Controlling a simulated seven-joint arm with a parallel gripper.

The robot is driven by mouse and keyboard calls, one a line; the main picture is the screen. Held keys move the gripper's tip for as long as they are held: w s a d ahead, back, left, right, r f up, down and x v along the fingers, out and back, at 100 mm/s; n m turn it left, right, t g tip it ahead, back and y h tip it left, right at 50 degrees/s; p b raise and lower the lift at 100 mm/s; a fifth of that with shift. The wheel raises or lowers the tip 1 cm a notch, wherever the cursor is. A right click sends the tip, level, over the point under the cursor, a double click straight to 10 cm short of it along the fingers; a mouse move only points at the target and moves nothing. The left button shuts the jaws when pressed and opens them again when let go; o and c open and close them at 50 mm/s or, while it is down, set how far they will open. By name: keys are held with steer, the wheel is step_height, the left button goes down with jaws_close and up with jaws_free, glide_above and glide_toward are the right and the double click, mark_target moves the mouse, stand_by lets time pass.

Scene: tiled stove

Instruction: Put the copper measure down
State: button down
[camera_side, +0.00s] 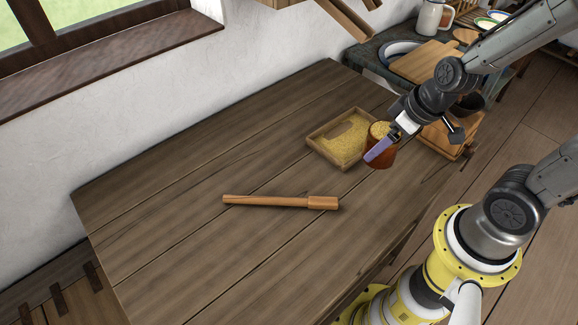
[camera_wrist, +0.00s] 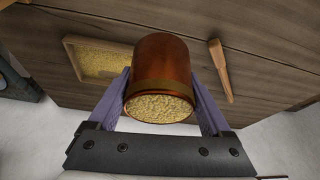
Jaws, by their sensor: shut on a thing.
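The copper measure (camera_side: 381,149) is a reddish-brown cup filled with yellow grain, with a brass-coloured band at its rim. It also shows in the wrist view (camera_wrist: 163,68), between the two purple fingers. My gripper (camera_side: 378,150) is shut on its sides. In the side view the measure is at the right part of the wooden table (camera_side: 180,210), just right of the grain tray. I cannot tell whether its base touches the table.
A shallow wooden tray (camera_side: 314,141) with grain lies left of the measure. A wooden pestle-like tool (camera_side: 280,202) lies mid-table. A wooden box (camera_side: 455,138) stands right, behind my wrist. The table's left and front areas are clear.

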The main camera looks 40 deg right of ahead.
steer(key=s+a+f+n+y, duration=0.1)
steer(key=s+a+f+n, duration=0.15)
steer(key=a, duration=0.45)
glide_above(351, 205)
steer(key=s, duration=0.2)
steer(key=shift+w+d+f, duration=0.1)
steer(key=shift+d+f, duration=0.1)
steer(key=shift+f, duration=0.7)
steer(key=shift+w+d+f, duration=0.1)
steer(key=shift+d+f, duration=0.1)
steer(key=shift+f, duration=0.65)
steer(key=shift+f, duration=0.15)
steer(key=shift+f, duration=1.7)
steer(key=shift+f+n, duration=0.15)
steer(key=shift+n, duration=0.1)
jaws_free()
steer(key=shift+s, duration=0.1)
